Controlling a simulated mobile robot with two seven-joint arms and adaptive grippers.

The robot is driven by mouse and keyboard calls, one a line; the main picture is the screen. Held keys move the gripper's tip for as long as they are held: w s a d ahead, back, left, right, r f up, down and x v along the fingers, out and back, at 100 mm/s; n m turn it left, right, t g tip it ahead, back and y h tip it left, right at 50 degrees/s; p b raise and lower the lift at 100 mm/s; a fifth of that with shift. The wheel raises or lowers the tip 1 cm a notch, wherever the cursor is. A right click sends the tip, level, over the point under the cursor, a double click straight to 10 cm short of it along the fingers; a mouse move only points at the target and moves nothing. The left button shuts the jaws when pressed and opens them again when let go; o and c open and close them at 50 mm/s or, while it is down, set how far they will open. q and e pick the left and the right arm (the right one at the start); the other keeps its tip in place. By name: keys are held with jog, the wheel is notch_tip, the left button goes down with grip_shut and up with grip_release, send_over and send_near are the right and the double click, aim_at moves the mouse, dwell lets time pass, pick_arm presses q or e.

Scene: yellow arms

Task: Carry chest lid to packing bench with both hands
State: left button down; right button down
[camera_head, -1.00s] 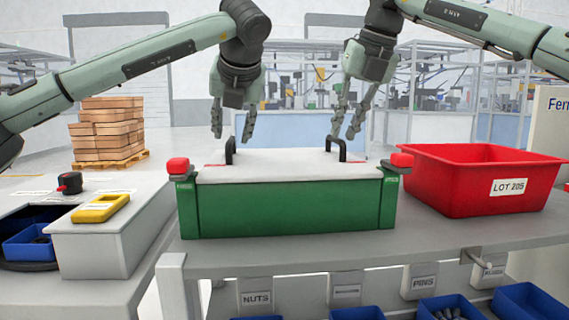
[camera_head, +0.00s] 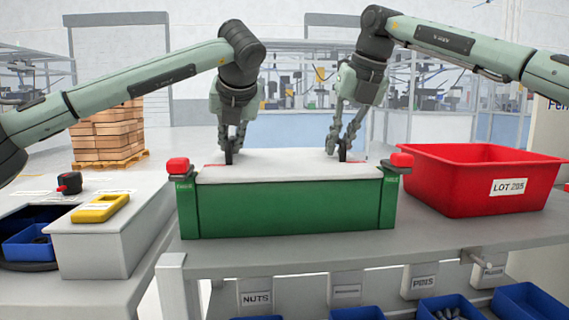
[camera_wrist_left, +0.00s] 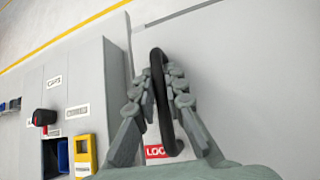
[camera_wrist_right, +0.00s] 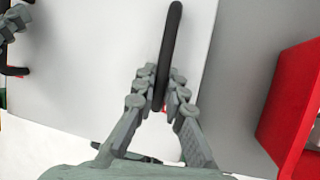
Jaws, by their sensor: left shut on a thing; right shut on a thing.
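The chest is a green box (camera_head: 290,208) on a grey table, with its white lid (camera_head: 285,168) lying on top. The lid has a black handle near each end. My left gripper (camera_head: 231,150) is shut on the left black handle, which shows between its fingers in the left wrist view (camera_wrist_left: 158,85). My right gripper (camera_head: 341,148) is shut on the right black handle, seen between its fingers in the right wrist view (camera_wrist_right: 168,60). Red-topped latches (camera_head: 178,167) and (camera_head: 401,161) stand at the chest's two ends, outside the lid.
A red bin (camera_head: 450,185) labelled LOT 205 stands right of the chest. At left, a grey bench (camera_head: 85,250) carries a yellow device (camera_head: 100,208), a red-and-black knob (camera_head: 69,183) and a blue bin (camera_head: 28,246). Stacked boxes (camera_head: 105,132) stand on a pallet behind.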

pick_arm(q)
jog(key=shift+r, duration=0.1)
pick_arm(e)
jog(key=shift+r, duration=0.15)
